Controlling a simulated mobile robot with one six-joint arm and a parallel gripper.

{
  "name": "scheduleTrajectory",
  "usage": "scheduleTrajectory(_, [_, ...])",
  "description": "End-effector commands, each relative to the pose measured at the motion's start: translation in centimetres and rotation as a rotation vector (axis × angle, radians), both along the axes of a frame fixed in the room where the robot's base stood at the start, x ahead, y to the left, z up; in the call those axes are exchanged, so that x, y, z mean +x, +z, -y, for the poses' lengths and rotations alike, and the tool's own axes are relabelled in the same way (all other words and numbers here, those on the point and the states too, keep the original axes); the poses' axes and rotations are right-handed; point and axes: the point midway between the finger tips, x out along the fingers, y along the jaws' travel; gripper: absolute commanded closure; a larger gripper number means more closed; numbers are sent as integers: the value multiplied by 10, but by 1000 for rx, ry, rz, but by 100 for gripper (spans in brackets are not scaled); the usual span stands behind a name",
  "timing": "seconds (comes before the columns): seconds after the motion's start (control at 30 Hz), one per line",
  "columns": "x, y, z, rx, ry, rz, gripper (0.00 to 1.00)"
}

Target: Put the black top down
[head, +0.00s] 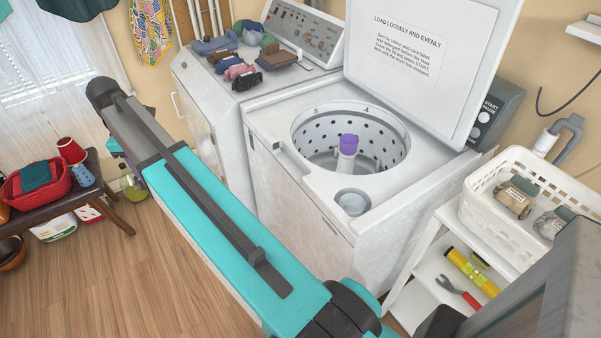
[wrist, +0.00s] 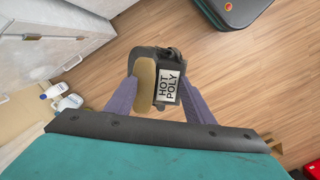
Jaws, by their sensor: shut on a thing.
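My gripper (wrist: 158,88) shows in the wrist view, its two purple fingers closed on the sides of a black bundle, the black top (wrist: 169,88). The bundle carries a white label reading "HOT POLY" and a tan patch on its left side. It is held off the wood floor, which shows beyond it. In the head view my teal arm reaches to the upper left, and the fingers and the black top cannot be made out there.
An open washer (head: 275,155) has a purple item (head: 348,145) in its drum. Several small bundles (head: 240,72) lie on the neighbouring machine (head: 190,75). A white basket (head: 480,205) at right holds labelled bundles. A bench (head: 100,185) with a red basket (head: 50,190) stands at left.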

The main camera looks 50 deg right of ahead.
Motion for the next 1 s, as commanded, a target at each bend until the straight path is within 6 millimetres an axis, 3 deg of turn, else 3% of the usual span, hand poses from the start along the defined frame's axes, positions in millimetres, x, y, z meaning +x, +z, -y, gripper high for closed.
scheduleTrajectory(0.03, [4, 0, 17, 0, 9, 2, 82])
scheduleTrajectory(0.5, [8, 6, 159, -5, 158, 11, 82])
scheduleTrajectory(1.0, [-21, 14, 309, -16, 309, 13, 82])
